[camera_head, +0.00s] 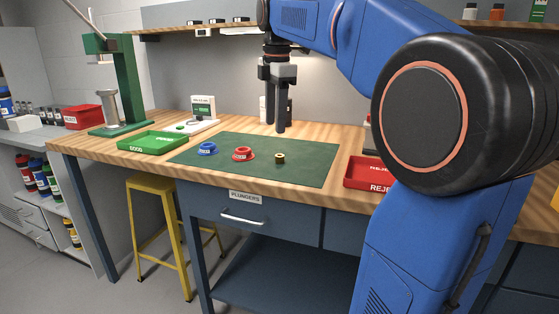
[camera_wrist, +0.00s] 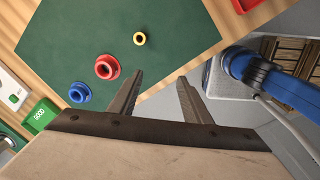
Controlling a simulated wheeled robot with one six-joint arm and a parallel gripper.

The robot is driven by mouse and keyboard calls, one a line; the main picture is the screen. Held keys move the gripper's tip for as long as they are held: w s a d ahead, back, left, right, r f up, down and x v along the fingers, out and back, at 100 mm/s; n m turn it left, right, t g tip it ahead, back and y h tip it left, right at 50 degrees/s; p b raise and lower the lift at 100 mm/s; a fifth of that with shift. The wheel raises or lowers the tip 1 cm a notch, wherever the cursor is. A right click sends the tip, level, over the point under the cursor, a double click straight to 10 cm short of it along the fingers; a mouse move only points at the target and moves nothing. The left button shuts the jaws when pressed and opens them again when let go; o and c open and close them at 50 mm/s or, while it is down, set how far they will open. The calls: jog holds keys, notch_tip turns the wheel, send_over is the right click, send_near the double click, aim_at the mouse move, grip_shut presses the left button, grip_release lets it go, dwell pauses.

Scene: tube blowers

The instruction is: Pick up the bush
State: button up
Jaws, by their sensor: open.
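The bush, a small brass-yellow ring (camera_head: 280,158) with a dark hole, stands on the green mat (camera_head: 310,175), right of a red flanged part (camera_head: 243,154) and a blue flanged part (camera_head: 207,149). In the wrist view the bush (camera_wrist: 139,38) lies beyond my fingertips, up and slightly left, clear of them. The red part (camera_wrist: 107,67) and blue part (camera_wrist: 79,93) show to its left. My gripper (camera_head: 281,130) hangs above the mat, pointing down, open and empty; its two fingers (camera_wrist: 160,76) are apart in the wrist view.
A green GOOD tray (camera_head: 152,143) stands left of the mat and a red REJECT tray (camera_head: 368,172) right of it. A green press (camera_head: 125,85) and a small white device (camera_head: 203,108) stand at the back left. The mat around the bush is clear.

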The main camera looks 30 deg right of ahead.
aim_at(280, 155)
jog(key=w+d+r+n+g, duration=0.1)
jog(key=w+d+r+n, duration=0.4)
jog(key=w+d+n, duration=0.15)
jog(key=shift+m, duration=0.45)
jog(key=f, duration=1.7)
jog(key=shift+a+f, duration=0.35)
jog(key=shift+f, duration=0.05)
jog(key=shift+c, duration=0.6)
grip_shut()
